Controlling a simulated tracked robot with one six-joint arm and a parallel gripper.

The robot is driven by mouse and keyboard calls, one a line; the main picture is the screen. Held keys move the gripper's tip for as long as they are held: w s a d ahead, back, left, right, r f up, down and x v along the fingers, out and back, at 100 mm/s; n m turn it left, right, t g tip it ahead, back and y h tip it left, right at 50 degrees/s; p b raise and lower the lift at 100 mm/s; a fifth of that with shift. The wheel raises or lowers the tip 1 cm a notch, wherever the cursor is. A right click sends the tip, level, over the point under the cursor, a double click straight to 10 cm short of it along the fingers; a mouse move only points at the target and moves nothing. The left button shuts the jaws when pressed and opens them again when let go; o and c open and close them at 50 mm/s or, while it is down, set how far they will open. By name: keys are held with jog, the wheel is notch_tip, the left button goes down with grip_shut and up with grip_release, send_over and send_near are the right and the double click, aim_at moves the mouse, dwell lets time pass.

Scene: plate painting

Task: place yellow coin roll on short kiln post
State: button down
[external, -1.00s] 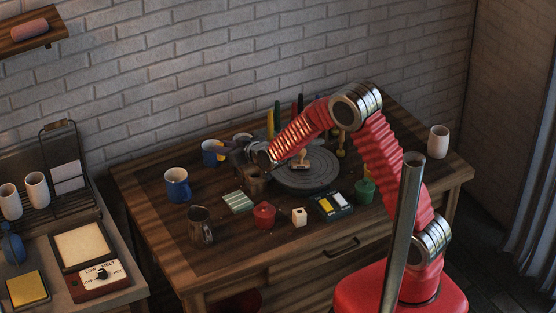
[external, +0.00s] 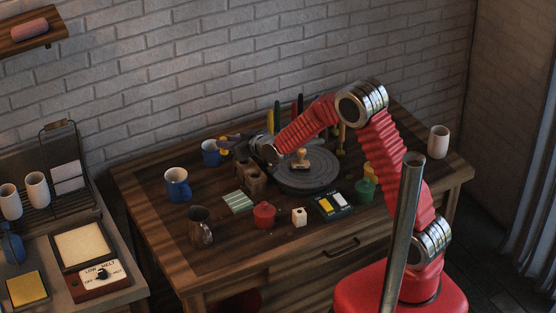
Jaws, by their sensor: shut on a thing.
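My gripper (external: 229,141) is shut on a small yellow piece, which looks like the yellow coin roll (external: 224,148). It holds the piece above the table's far left part, just right of a blue mug. Two brown blocks that look like kiln posts stand below and to the right of the gripper: one (external: 242,169) farther back and one (external: 256,182) nearer. The nearer one looks lower, but I cannot tell their heights for sure. The gripper is apart from both. The fingers are small and dark here.
A dark round wheel (external: 310,182) with a wooden stamp (external: 301,160) lies right of the posts. Blue mugs (external: 177,184) (external: 210,153), a green striped tile (external: 238,202), a red pot (external: 264,214) and a dark jug (external: 200,226) surround the area. Upright tools stand behind.

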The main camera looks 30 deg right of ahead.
notch_tip(320, 180, up, 3)
jog(key=d, duration=0.3)
jog(key=r+n+g+y, duration=0.1)
jog(key=n+g+y, duration=0.8)
jog(key=n, duration=0.2)
send_over(299, 217)
jog(key=w+d, duration=0.1)
jog(key=d, duration=0.2)
jog(key=shift+f, duration=2.95)
jog(key=shift+f, duration=0.1)
jog(key=shift+f, duration=2)
